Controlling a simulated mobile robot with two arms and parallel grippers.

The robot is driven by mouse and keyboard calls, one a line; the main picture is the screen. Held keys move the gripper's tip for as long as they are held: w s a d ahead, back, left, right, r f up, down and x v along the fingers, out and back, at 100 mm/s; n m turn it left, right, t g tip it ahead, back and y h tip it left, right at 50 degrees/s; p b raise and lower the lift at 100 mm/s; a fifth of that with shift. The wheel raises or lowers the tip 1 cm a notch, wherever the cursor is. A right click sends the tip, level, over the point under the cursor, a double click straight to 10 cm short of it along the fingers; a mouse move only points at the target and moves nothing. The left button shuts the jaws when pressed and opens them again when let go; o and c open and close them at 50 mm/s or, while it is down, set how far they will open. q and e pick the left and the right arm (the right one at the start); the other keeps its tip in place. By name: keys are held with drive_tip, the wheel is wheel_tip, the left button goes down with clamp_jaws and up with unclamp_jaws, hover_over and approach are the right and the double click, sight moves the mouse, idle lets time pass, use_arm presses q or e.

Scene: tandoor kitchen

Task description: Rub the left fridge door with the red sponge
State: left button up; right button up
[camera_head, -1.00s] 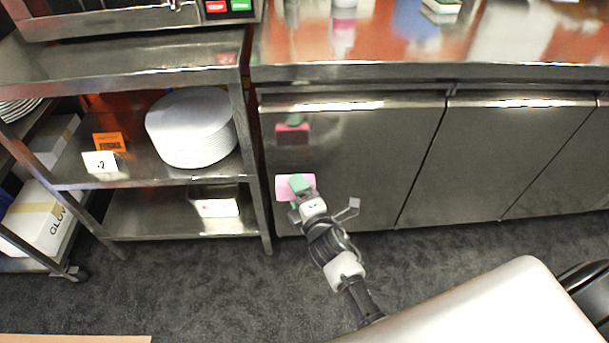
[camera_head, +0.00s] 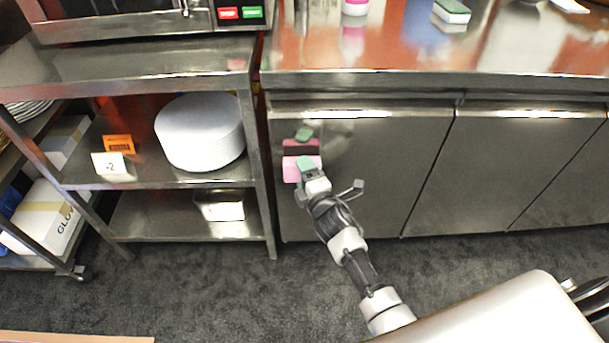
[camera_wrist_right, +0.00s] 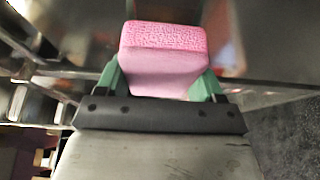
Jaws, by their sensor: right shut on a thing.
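The left fridge door (camera_head: 390,180) is a shiny steel panel under the counter. My right gripper (camera_head: 309,168) is at the left part of this door, shut on a pink sponge (camera_head: 291,172). The sponge also shows in the right wrist view (camera_wrist_right: 165,55), between the green fingertips (camera_wrist_right: 160,85). A reflection of the sponge shows in the door just above it. The sponge is close to the door; I cannot tell for sure whether it touches. My left gripper is not in view.
A steel shelf unit with a stack of white plates (camera_head: 200,132) stands left of the fridge. On the counter (camera_head: 400,55) lies a green and white sponge (camera_head: 452,10). More fridge doors (camera_head: 505,165) are to the right. The dark carpet (camera_head: 230,290) in front is clear.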

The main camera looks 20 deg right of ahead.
sight(320, 167)
use_arm(q)
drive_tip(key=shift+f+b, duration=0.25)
drive_tip(key=shift+b, duration=0.05)
use_arm(e)
drive_tip(key=shift+w+d, duration=0.25)
drive_tip(key=shift+w, duration=0.7)
drive_tip(key=shift+s+d+p, duration=0.3)
drive_tip(key=shift+d+p, duration=0.05)
drive_tip(key=shift+d, duration=0.55)
drive_tip(key=shift+s+d, duration=0.1)
drive_tip(key=shift+d, duration=0.25)
drive_tip(key=shift+s+d, duration=0.2)
drive_tip(key=shift+d, duration=0.5)
drive_tip(key=shift+w, duration=0.1)
drive_tip(key=shift+w+a, duration=0.15)
drive_tip(key=shift+a, duration=0.45)
drive_tip(key=shift+w+a, duration=0.15)
drive_tip(key=shift+a, duration=0.45)
use_arm(q)
drive_tip(key=shift+b, duration=0.4)
use_arm(e)
drive_tip(key=shift+w+a, duration=0.25)
drive_tip(key=shift+a, duration=0.55)
